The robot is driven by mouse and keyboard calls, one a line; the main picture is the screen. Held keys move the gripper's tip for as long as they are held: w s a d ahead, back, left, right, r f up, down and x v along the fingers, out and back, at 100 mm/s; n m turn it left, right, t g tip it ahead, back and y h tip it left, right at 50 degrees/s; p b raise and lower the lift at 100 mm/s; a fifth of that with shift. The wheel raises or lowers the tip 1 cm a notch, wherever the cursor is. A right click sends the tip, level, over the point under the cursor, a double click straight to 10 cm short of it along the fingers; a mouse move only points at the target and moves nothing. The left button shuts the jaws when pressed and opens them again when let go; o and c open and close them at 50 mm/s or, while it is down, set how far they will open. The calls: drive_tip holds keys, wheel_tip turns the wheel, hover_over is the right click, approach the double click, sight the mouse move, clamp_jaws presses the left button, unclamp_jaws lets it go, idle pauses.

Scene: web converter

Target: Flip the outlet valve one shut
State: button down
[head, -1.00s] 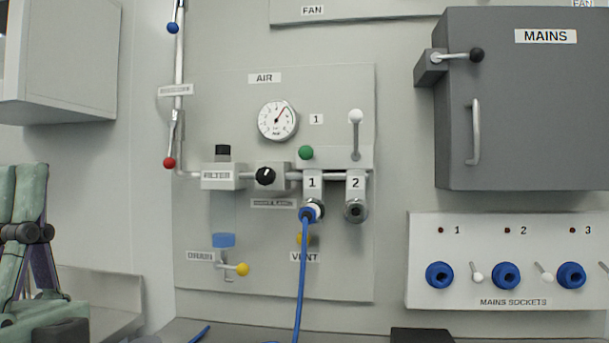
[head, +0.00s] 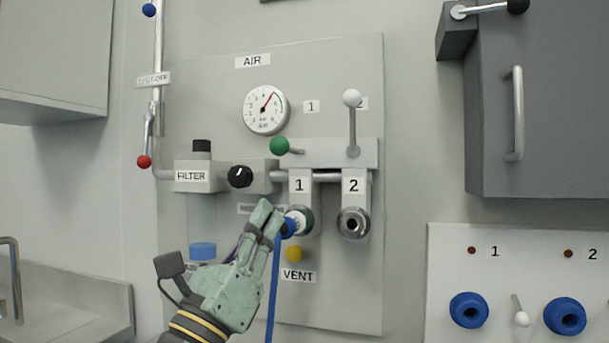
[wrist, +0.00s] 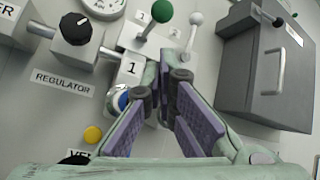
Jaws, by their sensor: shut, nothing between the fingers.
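The valve lever with the green ball (head: 279,146) sits above outlet 1 (head: 299,184) on the AIR panel. Its short stem lies sideways, with the ball to the left. The same green ball (wrist: 159,10) is at the top of the wrist view. My gripper (head: 265,212) is shut and empty. It is in front of the panel, below the green ball and left of the blue hose plug (head: 289,227) in outlet 1. In the wrist view my fingers (wrist: 168,78) point up toward the valve block and appear apart from the green ball. The plug is partly hidden by a finger there.
A white-ball lever (head: 352,98) stands upright above the open outlet 2 (head: 353,223). The regulator knob (head: 240,176) is left of the valve, and a yellow vent knob (head: 294,254) is below. The blue hose (head: 272,300) hangs beside my gripper. The grey mains box (head: 540,120) is at right.

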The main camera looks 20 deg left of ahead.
idle(0.3)
drive_tip(key=shift+p+x, duration=3.1)
drive_tip(key=shift+x, duration=1.9)
drive_tip(key=shift+s+r+b, duration=0.1)
drive_tip(key=shift+s+b, duration=0.15)
drive_tip(key=shift+b, duration=0.35)
